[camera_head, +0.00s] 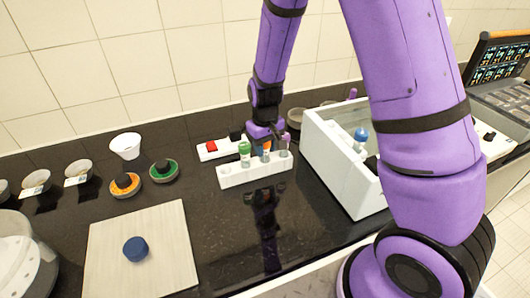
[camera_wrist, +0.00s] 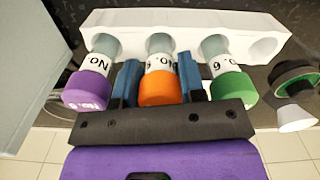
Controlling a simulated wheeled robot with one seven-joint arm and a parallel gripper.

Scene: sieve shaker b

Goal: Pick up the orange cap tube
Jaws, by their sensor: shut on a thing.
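The orange cap tube (camera_wrist: 159,88) stands in the white rack, between the purple cap tube (camera_wrist: 87,90) and the green cap tube (camera_wrist: 233,90). My gripper (camera_wrist: 158,82) has one blue finger on each side of the orange cap tube and is shut on it. The tube's lower end is hidden in the rack (camera_wrist: 190,20). In the head view, my gripper (camera_head: 266,138) is over the rack (camera_head: 255,173), and a bit of the orange cap tube (camera_head: 266,152) shows below it. The green cap tube (camera_head: 244,153) stands to its left.
A white box with a blue-topped item (camera_head: 361,134) stands right of the rack. A white device with a red switch (camera_head: 211,146) lies behind it. A pale board (camera_head: 110,240) with a blue round object (camera_head: 135,249) lies front left. Several small bowls line the back left.

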